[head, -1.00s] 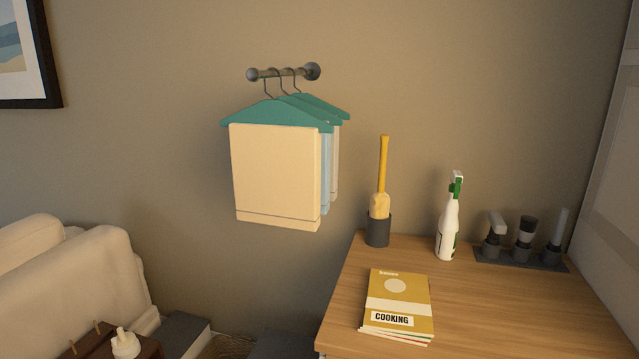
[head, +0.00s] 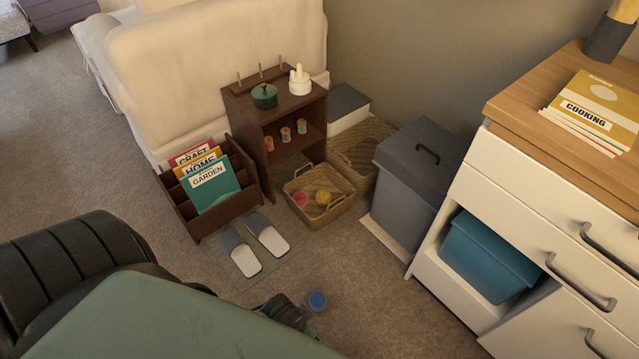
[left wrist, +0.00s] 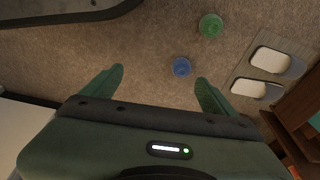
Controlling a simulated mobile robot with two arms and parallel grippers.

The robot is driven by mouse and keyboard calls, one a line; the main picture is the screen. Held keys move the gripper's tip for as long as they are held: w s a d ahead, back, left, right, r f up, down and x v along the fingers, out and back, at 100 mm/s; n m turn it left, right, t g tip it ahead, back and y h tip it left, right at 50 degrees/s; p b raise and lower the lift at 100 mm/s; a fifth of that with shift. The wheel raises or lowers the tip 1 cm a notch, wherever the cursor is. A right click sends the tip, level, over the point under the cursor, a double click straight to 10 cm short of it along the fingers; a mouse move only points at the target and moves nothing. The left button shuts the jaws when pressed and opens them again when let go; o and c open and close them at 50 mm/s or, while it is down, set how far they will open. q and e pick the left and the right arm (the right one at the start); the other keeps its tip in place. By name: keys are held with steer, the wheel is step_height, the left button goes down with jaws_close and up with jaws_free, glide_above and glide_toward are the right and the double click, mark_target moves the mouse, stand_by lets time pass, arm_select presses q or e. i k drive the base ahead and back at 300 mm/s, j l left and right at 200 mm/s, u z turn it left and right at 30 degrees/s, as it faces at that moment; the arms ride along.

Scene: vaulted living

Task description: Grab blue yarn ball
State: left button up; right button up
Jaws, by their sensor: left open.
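The blue yarn ball (head: 317,300) lies on the carpet near the bottom middle of the head view, just right of a dark part of my left arm. In the left wrist view the blue ball (left wrist: 182,67) lies beyond my left gripper (left wrist: 160,76), nearer the right fingertip. The gripper's two green fingers are spread apart with nothing between them, and the ball is not held. In the head view my left arm covers the bottom left, and the fingers cannot be made out. My right gripper is not in view.
A green ball (left wrist: 210,25) lies beyond the blue one. Slippers (head: 265,233) lie on a mat near a magazine rack (head: 195,225). A wicker basket (head: 332,208) holds red and yellow balls. A grey bin (head: 400,190) and white drawers (head: 535,190) stand at right.

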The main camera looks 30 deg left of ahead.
mark_target(318, 301)
steer(key=k+u, duration=0.15)
steer(key=u, duration=0.35)
steer(key=k+u, duration=0.2)
steer(key=u, duration=0.25)
